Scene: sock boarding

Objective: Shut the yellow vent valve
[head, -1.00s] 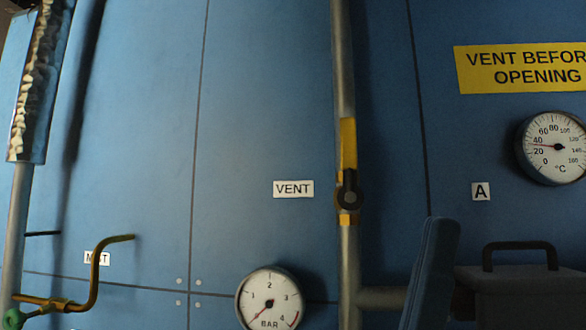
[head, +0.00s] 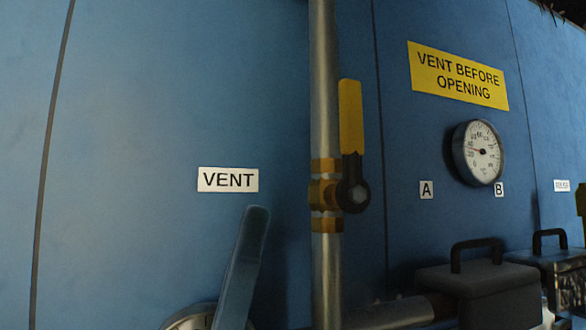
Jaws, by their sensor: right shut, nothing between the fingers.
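The yellow vent valve (head: 325,193) sits on a vertical grey pipe (head: 324,80). Its yellow lever (head: 350,116) points straight up, in line with the pipe, from a dark pivot. The white VENT label (head: 228,180) is on the blue wall to its left. My left gripper is not in view.
A round thermometer (head: 477,153) and a yellow warning sign (head: 459,76) are on the wall at right. Dark boxes with handles (head: 478,280) stand at lower right. Wall around the lever is clear.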

